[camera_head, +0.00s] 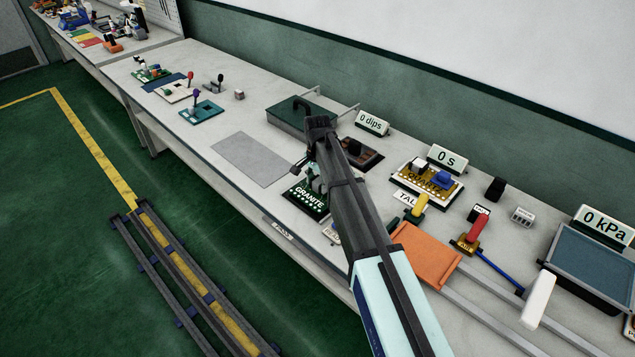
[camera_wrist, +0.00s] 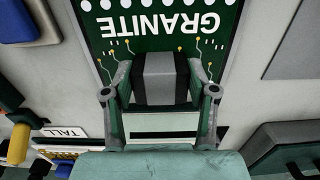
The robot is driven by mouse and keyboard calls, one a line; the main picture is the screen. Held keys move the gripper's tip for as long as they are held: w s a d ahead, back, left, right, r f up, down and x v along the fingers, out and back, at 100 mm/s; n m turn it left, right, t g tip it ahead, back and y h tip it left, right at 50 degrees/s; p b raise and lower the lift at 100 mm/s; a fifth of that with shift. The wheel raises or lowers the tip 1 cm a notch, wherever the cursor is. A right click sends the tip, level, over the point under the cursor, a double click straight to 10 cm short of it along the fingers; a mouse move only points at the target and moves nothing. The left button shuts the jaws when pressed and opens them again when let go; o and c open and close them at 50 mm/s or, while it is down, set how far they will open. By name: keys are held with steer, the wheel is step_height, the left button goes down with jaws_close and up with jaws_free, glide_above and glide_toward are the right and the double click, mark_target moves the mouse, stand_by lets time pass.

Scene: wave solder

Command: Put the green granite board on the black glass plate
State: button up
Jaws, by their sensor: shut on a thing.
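The green granite board (camera_head: 311,203), lettered GRANITE in white with a row of white dots, is over the front part of the bench. In the wrist view the board (camera_wrist: 150,22) is upside down and square to my gripper. My gripper (camera_head: 315,172) is shut on a black and grey block on the board, and the fingers (camera_wrist: 163,95) stand either side of it. Whether the board touches the bench is unclear. I cannot clearly pick out the black glass plate; a dark flat unit (camera_head: 368,153) lies just behind my arm, partly hidden.
A dark green box (camera_head: 300,116) stands behind the board. A grey mat (camera_head: 252,158) lies bare to its left. An amber board (camera_head: 428,178) sits before the 0 s sign (camera_head: 444,158). The TALL label (camera_head: 408,199), an orange plate (camera_head: 426,255) and levers lie right.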

steer(key=shift+f, duration=0.5)
steer(key=o, duration=1.5)
step_height(320, 180, up, 12)
